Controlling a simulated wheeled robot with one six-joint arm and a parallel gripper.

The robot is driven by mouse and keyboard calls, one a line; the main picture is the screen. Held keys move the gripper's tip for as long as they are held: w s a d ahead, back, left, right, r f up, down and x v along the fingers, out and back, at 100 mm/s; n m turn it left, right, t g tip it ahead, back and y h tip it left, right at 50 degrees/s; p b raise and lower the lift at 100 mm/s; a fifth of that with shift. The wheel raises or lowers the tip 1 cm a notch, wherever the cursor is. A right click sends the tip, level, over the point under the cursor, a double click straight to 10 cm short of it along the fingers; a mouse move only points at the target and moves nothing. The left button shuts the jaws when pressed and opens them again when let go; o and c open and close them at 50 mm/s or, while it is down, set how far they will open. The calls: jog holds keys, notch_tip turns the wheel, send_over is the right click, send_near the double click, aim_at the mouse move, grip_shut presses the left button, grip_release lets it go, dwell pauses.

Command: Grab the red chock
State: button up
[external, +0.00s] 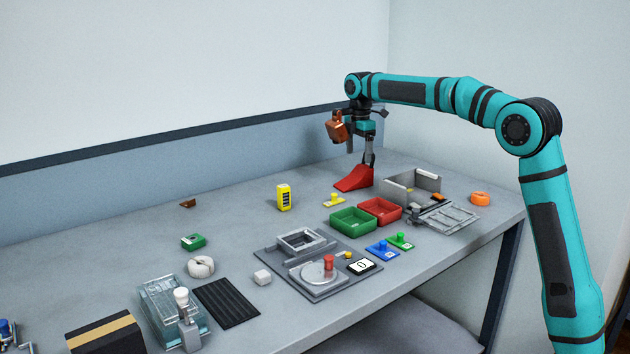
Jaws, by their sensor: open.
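The red chock (355,179), a wedge shape, sits on the grey table towards the back right, its high end to the right. My gripper (368,157) points down at the high end of the chock. Its fingertips are at or just above the chock's top; I cannot tell whether they touch it. The gripper is open. Part of the chock's high end is hidden behind a finger.
A red tray (380,212) and a green tray (353,222) stand in front of the chock. A grey open box (413,188) is to its right. A yellow block (284,197) stands left. The table behind the yellow block is mostly clear.

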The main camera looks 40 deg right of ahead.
aim_at(358, 171)
jog(key=shift+f, duration=4.1)
jog(key=c, duration=1.3)
